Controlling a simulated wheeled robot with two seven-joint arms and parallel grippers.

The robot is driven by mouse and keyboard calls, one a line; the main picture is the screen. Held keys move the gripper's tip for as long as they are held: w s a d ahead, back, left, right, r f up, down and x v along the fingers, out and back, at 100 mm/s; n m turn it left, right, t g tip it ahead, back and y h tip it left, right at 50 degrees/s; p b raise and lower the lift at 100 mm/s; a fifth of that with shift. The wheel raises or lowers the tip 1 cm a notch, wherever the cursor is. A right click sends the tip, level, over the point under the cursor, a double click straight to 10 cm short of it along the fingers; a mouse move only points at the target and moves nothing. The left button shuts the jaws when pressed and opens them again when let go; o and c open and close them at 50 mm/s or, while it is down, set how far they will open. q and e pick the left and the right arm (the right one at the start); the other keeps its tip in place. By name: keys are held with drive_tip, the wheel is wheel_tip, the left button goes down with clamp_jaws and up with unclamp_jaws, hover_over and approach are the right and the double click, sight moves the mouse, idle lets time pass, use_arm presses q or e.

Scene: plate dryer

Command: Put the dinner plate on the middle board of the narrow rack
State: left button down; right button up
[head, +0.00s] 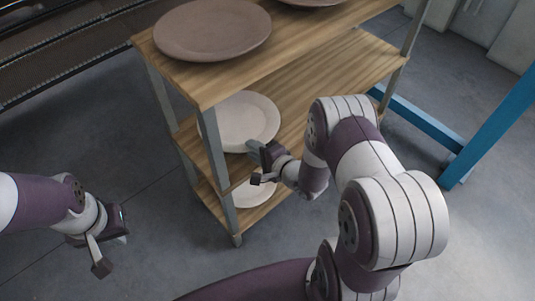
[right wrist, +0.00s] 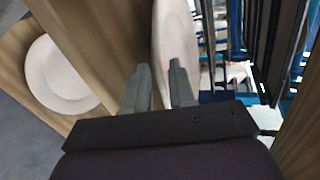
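A pale plate (head: 240,120) lies on the middle board (head: 290,103) of the wooden rack. My right gripper (head: 258,164) is at its near rim. In the right wrist view, the gripper's fingers (right wrist: 160,88) stand apart, with the pale plate (right wrist: 174,45) seen nearly edge-on between and beyond them. I cannot tell whether they touch it. My left gripper (head: 112,246) is open and empty over the floor, left of the rack.
The top board (head: 285,45) carries a brownish plate (head: 212,29) and part of another. The bottom board holds another pale plate (head: 255,192), also visible in the wrist view (right wrist: 62,76). A metal post (head: 216,160) stands close to my right gripper. A blue frame (head: 425,120) is right.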

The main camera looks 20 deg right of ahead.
drive_tip(key=p+v, duration=0.4)
drive_tip(key=v, duration=0.6)
drive_tip(key=w+d+r+n+g+h, duration=0.3)
drive_tip(key=w+n+g+h, duration=0.15)
drive_tip(key=n, duration=0.25)
drive_tip(key=s+a+r+n+g, duration=0.5)
drive_tip(key=s+r+n+g, duration=0.2)
drive_tip(key=s, duration=0.6)
drive_tip(key=shift+r+n+b, duration=0.3)
drive_tip(key=shift+r+n, duration=0.5)
drive_tip(key=shift+h, duration=0.25)
